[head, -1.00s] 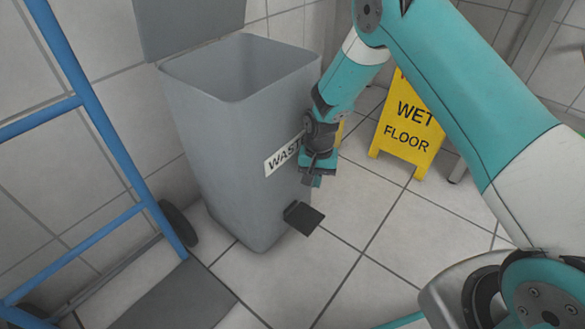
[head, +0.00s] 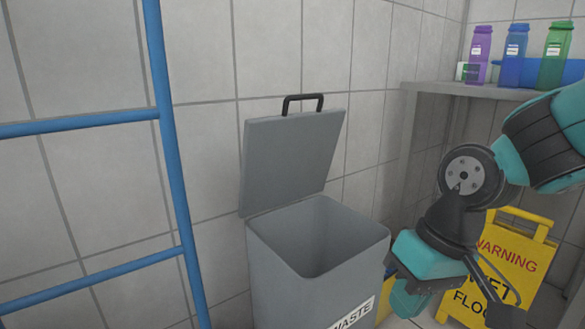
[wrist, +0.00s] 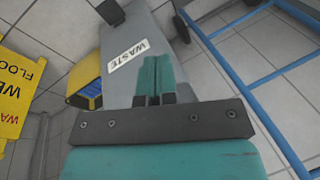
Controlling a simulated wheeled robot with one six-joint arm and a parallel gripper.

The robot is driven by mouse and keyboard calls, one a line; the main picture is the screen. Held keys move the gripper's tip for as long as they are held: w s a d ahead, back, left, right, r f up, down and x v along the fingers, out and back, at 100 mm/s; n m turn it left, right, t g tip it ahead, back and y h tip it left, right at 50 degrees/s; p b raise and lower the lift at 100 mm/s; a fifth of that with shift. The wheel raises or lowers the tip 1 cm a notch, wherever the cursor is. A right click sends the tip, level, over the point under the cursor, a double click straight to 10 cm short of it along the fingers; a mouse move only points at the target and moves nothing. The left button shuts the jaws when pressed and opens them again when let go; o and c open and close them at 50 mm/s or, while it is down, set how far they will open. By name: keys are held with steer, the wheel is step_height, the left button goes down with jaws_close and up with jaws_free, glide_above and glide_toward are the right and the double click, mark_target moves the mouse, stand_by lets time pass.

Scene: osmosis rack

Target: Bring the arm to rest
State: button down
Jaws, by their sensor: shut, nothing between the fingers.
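My gripper (head: 408,301) hangs at the lower right of the head view, in front of the right side of the grey waste bin (head: 275,260). In the wrist view my gripper's teal fingers (wrist: 155,80) are together with nothing between them, and they point toward the bin's labelled front (wrist: 155,27). I cannot tell how far they are from it. My arm comes in from the right edge and bends down at a dark round joint. The bin's lid (head: 290,160) stands open against the wall.
A yellow warning sign (head: 515,255) stands behind my arm at the right. A shelf (head: 435,88) at the back right holds purple, blue and green bottles. A blue ladder-like frame (head: 170,150) stands at the left. A yellow object (wrist: 88,85) sits beside the bin.

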steer(key=s+r+n+p, duration=0.3)
steer(key=s+r, duration=0.4)
steer(key=s, duration=0.3)
step_height(320, 180, up, 37)
steer(key=p, duration=3.7)
steer(key=shift+w+y, duration=0.25)
steer(key=shift+y, duration=0.15)
